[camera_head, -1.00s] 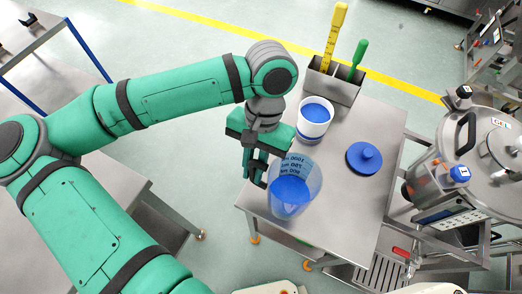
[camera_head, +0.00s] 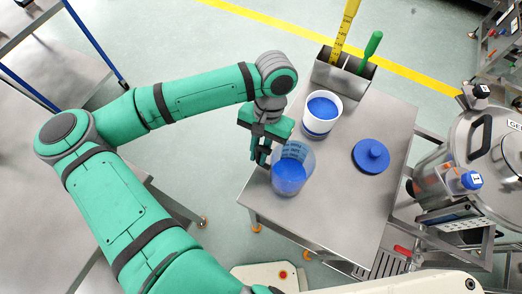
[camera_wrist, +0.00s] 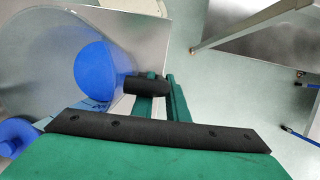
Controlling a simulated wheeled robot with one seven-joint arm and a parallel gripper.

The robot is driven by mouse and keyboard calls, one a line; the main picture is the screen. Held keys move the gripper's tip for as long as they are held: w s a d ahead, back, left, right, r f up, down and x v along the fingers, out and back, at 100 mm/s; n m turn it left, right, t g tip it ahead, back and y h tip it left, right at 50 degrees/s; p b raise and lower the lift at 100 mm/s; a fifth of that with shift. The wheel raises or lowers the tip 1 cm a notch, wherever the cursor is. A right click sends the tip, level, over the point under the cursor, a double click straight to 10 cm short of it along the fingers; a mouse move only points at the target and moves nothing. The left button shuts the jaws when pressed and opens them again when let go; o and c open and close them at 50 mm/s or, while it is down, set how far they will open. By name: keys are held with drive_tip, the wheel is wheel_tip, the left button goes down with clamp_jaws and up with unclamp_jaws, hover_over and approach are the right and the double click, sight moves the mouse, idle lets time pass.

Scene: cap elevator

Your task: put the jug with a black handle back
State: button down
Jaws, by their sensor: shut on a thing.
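The jug (camera_head: 292,168) is clear with blue contents and printed marks on its side. It is at the left part of the small steel table (camera_head: 340,215). My gripper (camera_head: 262,155) is at the jug's left side and shut on its black handle. In the wrist view the black handle (camera_wrist: 146,85) sits between the green fingers, and the jug (camera_wrist: 45,60) fills the left side with its blue contents showing. I cannot tell whether the jug's base touches the table.
A white tub with blue contents (camera_head: 320,115) stands behind the jug. A blue lid (camera_head: 370,156) lies to the right. A steel holder (camera_head: 343,82) with a yellow scale and a green-handled tool is at the back. A steel vessel (camera_head: 470,150) stands right. The table's front is clear.

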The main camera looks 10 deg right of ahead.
drive_tip(key=shift+s+d+f, duration=0.15)
drive_tip(key=shift+s+d, duration=0.1)
drive_tip(key=shift+d, duration=0.05)
drive_tip(key=shift+a+f, duration=0.15)
drive_tip(key=shift+a, duration=0.1)
drive_tip(key=c, duration=1.7)
unclamp_jaws()
drive_tip(key=shift+s, duration=0.1)
drive_tip(key=shift+c, duration=0.2)
drive_tip(key=v, duration=1.2)
